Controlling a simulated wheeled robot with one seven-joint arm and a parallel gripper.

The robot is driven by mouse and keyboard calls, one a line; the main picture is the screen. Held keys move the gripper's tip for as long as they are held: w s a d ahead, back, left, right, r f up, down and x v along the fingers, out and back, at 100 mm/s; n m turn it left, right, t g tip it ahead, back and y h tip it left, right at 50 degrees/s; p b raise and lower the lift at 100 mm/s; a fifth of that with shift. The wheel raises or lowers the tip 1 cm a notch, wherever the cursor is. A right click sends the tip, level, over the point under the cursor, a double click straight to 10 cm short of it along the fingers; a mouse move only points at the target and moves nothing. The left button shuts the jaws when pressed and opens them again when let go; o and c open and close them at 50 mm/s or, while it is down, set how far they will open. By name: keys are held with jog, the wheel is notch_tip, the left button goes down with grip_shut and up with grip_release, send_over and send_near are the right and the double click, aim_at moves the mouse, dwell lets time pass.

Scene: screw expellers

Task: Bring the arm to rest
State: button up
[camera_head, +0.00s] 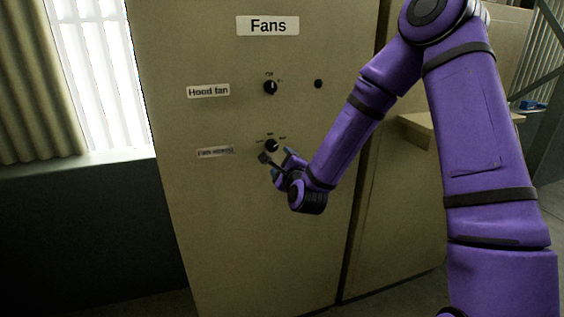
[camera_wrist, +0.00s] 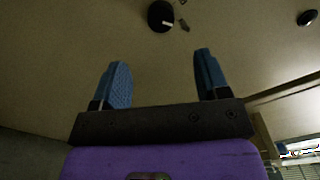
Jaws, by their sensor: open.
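My purple arm reaches from the right toward a beige cabinet panel headed by a "Fans" label. My gripper (camera_head: 276,156) is in front of the panel, just below the lower black knob (camera_head: 272,145). In the wrist view my gripper (camera_wrist: 160,75) has its two blue fingers spread wide with nothing between them. A black knob (camera_wrist: 161,16) shows beyond the fingertips, apart from them. The upper knob (camera_head: 270,87) sits beside the "Hood fan" label (camera_head: 208,90). The lower label (camera_head: 215,152) is too blurred to read surely.
The cabinet panel (camera_head: 230,240) fills the middle. A small black round part (camera_head: 318,84) is right of the upper knob. A bright window (camera_head: 100,80) and dark lower wall (camera_head: 80,230) are at left. A beige ledge (camera_head: 416,126) lies behind my arm.

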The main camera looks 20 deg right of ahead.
jog(key=shift+r, duration=0.1)
jog(key=s+d+r+n+g+y, duration=0.1)
jog(key=s+r+n+g, duration=0.6)
jog(key=s+r+n, duration=0.7)
jog(key=s+d+r+n+g, duration=0.1)
jog(key=s+d+n+g, duration=0.1)
jog(key=s, duration=0.6)
jog(key=s+d+r+n+g, duration=0.1)
jog(key=s+n, duration=0.3)
jog(key=s, duration=0.4)
jog(key=s+d+r+n+g+h, duration=0.1)
jog(key=s+d+n+g, duration=0.1)
jog(key=s, duration=0.6)
jog(key=shift+d+r+n+g, duration=0.2)
jog(key=shift+d+n+g, duration=0.25)
jog(key=shift+n, duration=0.65)
jog(key=shift+c, duration=0.3)
